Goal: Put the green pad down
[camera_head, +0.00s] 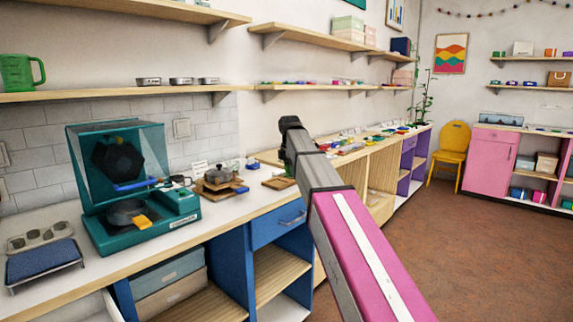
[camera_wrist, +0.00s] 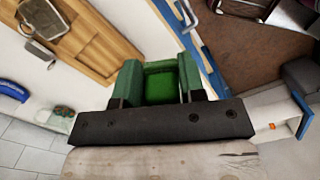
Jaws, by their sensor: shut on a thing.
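In the wrist view the green pad (camera_wrist: 163,86) sits between the two fingers of my gripper (camera_wrist: 158,80). The gripper is shut on it. The pad is held over the edge of the white counter (camera_wrist: 125,30), with the floor beyond; its height above the counter is hard to judge. In the head view my gripper (camera_head: 286,150) is small and mostly hidden behind my arm, in front of the counter (camera_head: 232,203). I cannot make out the pad clearly there.
A wooden board (camera_wrist: 75,40) with a metal-framed item lies on the counter. In the head view a pot (camera_head: 219,176) stands on a board, and a teal machine (camera_head: 140,222) is left of it. A blue drawer unit (camera_head: 270,228) is below the counter.

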